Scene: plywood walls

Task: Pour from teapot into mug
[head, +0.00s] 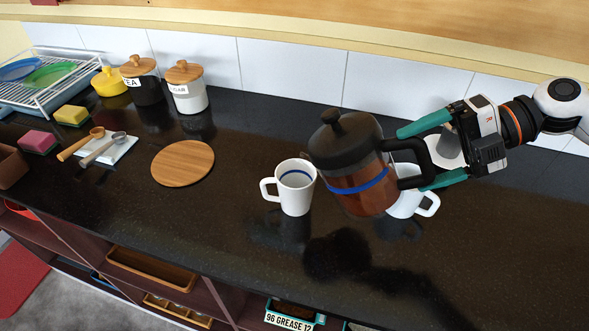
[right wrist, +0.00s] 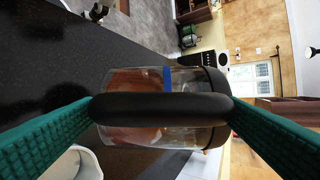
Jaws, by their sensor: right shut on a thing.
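The teapot (head: 357,177) is a clear glass pot with a black lid, black handle and blue band, holding brown liquid. My right gripper (head: 412,160) is shut on its handle, also seen in the right wrist view (right wrist: 162,107). The pot is held up over the counter, its top leaning left in the head view. A white mug (head: 296,192) with a blue line inside stands upright just left of it; I see no brown liquid in it. A second white mug (head: 427,204) is partly hidden behind the pot. My left gripper is out of view.
A round wooden board (head: 183,163) lies left of the mug. Canisters (head: 187,88), a dish rack (head: 75,77), sponges (head: 37,141) and spoons on a white rest (head: 113,151) are further left. A pale object (head: 447,150) stands behind the gripper. The front counter is clear.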

